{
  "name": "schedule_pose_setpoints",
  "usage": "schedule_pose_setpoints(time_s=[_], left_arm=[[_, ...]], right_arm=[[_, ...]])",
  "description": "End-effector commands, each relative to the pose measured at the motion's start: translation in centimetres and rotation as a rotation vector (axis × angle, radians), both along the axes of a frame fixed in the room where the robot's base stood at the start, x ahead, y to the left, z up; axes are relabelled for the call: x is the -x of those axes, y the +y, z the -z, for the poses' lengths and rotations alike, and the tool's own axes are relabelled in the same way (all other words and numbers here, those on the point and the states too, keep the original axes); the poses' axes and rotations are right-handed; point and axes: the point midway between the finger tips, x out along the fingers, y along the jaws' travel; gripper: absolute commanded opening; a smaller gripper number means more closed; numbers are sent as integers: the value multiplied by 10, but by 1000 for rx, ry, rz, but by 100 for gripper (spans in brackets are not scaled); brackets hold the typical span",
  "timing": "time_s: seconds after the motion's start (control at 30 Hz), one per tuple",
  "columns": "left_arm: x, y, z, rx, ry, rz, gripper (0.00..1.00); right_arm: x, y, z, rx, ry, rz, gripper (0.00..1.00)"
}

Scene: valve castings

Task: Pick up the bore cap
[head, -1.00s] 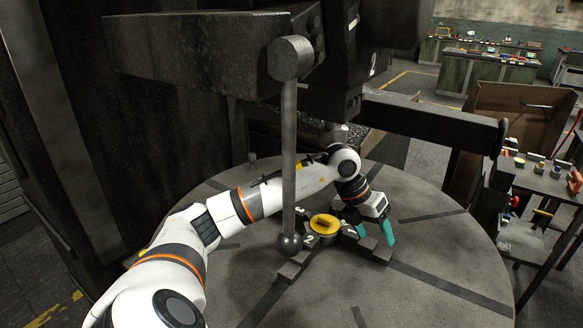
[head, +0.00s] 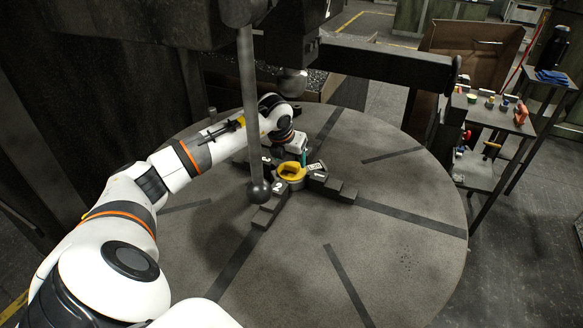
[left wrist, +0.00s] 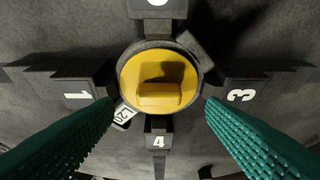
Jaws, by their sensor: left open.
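The bore cap (head: 291,171) is a yellow round cap with a raised grip bar. It sits in a grey ring-shaped casting at the middle of the round table, between the numbered jaws. In the left wrist view the cap (left wrist: 158,82) lies ahead, between the two green fingers and beyond their tips. My left gripper (head: 304,158) is just above and behind the cap in the head view, partly hidden by my own wrist. In the left wrist view the gripper (left wrist: 158,108) is wide open with nothing between its fingers. My right gripper is not in view.
Dark stepped jaws (head: 335,188) surround the casting on the round table (head: 400,255). A vertical lever with a ball end (head: 258,192) hangs in front, near the cap. A cart with tools (head: 490,115) stands at the right. The table's right side is clear.

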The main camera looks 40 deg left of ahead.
Motion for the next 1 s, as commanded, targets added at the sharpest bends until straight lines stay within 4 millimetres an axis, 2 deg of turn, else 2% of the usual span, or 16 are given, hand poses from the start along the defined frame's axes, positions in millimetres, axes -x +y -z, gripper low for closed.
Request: schedule_pose_setpoints(time_s=[0.03, 0.2, 0.47, 0.57, 0.77, 1.0], left_arm=[[-1, -1, 5, 3, 5, -1, 65], [-10, 2, 25, 3, 0, -1, 65], [-11, 3, 29, 1, 0, 0, 65], [-11, 3, 29, 1, 0, 0, 52], [-11, 3, 29, 1, 0, 0, 20], [-11, 3, 28, 1, -1, 0, 17]], right_arm=[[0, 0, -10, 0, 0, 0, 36], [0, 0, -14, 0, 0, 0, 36], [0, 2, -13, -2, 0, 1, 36], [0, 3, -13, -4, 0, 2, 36], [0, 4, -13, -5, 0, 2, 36], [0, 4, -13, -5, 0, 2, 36]])
